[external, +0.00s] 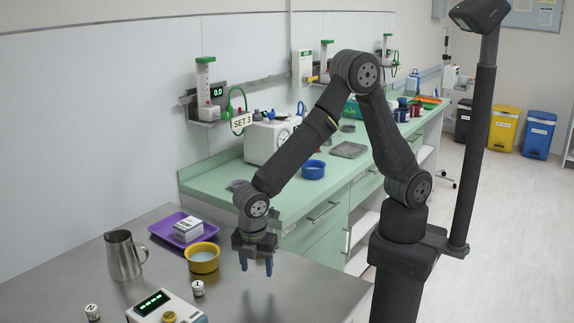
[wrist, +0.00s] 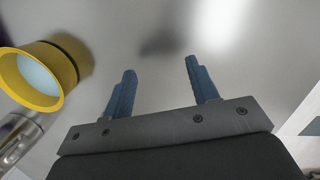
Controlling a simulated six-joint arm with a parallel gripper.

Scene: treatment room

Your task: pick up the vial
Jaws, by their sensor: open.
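My gripper (external: 256,266) hangs pointing down above the table, to the right of the yellow bowl and of both cylinders. Its two blue fingers are apart with nothing between them, as the wrist view (wrist: 160,68) also shows. No cylinder is clearly visible in the wrist view.
A yellow bowl (external: 204,269) with pale contents stands left of my gripper. A purple tray (external: 162,229) with a white box, a metal pitcher (external: 124,258) and a control box with a green display (external: 153,303) stand further left. The table under my gripper is bare.

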